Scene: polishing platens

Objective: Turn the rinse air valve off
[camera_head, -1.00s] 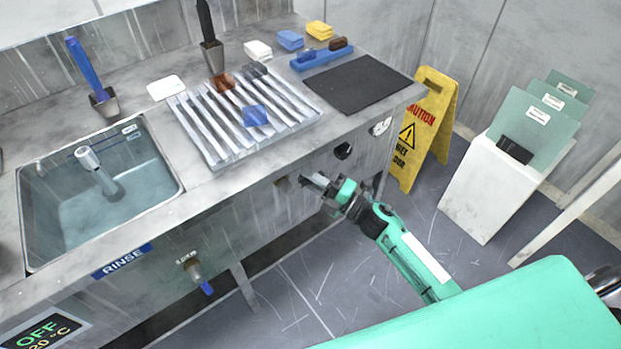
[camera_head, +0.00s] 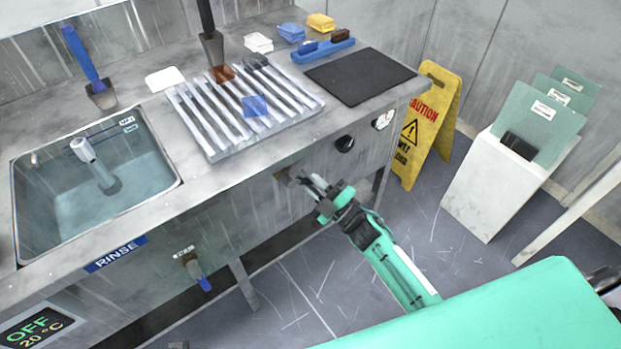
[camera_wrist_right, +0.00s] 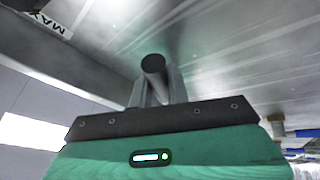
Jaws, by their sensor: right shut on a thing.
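My right gripper (camera_head: 312,186) reaches the front panel under the counter, right of the sink. In the right wrist view its fingers are shut on a dark round-ended handle (camera_wrist_right: 153,64), which points toward the camera. In the head view, a small brownish mount (camera_head: 284,176) on the panel shows just beyond the fingertips; the fingers mostly hide the handle. I cannot read a label there to confirm that it is the rinse air valve.
A black knob (camera_head: 344,144) and a round gauge (camera_head: 383,120) sit on the panel to the right of my gripper. The sink (camera_head: 165,190) is at left. A yellow caution sign (camera_head: 428,125) and white stand (camera_head: 490,195) are at right. Floor between is clear.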

